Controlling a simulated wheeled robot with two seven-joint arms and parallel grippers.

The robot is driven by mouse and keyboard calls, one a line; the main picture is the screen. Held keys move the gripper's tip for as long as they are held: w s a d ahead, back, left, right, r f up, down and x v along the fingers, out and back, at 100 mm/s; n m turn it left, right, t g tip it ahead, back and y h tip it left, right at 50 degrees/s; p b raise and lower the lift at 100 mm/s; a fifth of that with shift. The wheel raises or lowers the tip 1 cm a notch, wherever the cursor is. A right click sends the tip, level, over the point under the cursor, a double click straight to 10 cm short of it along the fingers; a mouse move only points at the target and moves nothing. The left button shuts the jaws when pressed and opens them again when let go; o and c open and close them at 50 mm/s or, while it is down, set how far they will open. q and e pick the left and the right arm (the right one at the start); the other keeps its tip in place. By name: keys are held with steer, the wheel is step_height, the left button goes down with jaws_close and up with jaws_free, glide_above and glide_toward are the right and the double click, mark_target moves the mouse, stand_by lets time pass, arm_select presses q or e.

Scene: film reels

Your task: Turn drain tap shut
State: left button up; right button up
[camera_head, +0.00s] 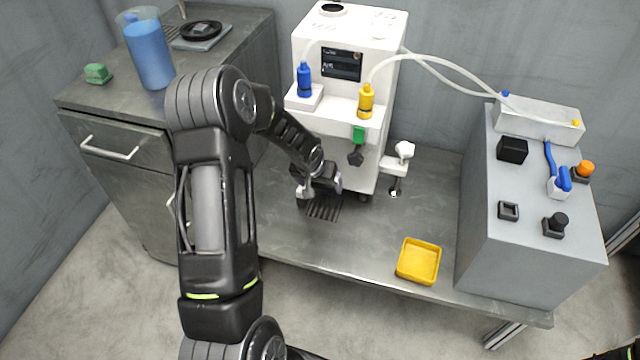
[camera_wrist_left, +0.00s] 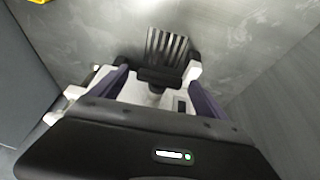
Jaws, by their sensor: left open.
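The white machine (camera_head: 375,95) stands on the metal bench. My left gripper (camera_head: 322,188) is low at its front, above a dark slotted drain grate (camera_head: 324,209). In the left wrist view the fingers of my left gripper (camera_wrist_left: 158,82) are apart. A black bar-shaped handle (camera_wrist_left: 160,76), which looks like the drain tap, lies between them; I cannot tell whether they touch it. The grate (camera_wrist_left: 166,44) shows just beyond. In the head view my wrist and fingers hide this handle. My right gripper is out of view.
Blue (camera_head: 304,80) and yellow (camera_head: 366,101) bottles sit above. A yellow tray (camera_head: 418,261) lies front right; bench between is clear. A grey control box (camera_head: 520,260) stands right.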

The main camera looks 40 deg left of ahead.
arm_select(q)
steer(key=shift+c, duration=0.4)
steer(key=c, duration=1.3)
steer(key=shift+d+f+b, duration=0.1)
steer(key=shift+f+b, duration=0.1)
steer(key=shift+b, duration=0.95)
steer(key=shift+r+y+b, duration=0.2)
steer(key=shift+y+b, duration=0.1)
steer(key=shift+b, duration=0.05)
steer(key=o, duration=1.4)
steer(key=shift+r, duration=0.2)
